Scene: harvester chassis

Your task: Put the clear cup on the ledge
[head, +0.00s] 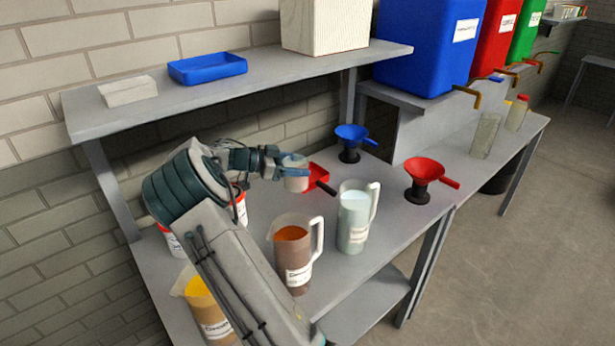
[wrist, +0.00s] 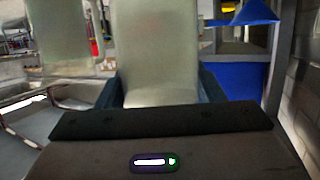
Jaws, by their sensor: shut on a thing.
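My gripper (head: 292,160) is shut on the clear cup (head: 296,180), with its blue fingers at the cup's upper part. The cup hangs over the workbench, under the grey upper ledge (head: 240,88). In the wrist view the translucent cup (wrist: 158,50) stands between the fingers (wrist: 160,92). The ledge runs along the brick wall, above and behind my gripper. Whether the cup's base touches the bench cannot be told.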

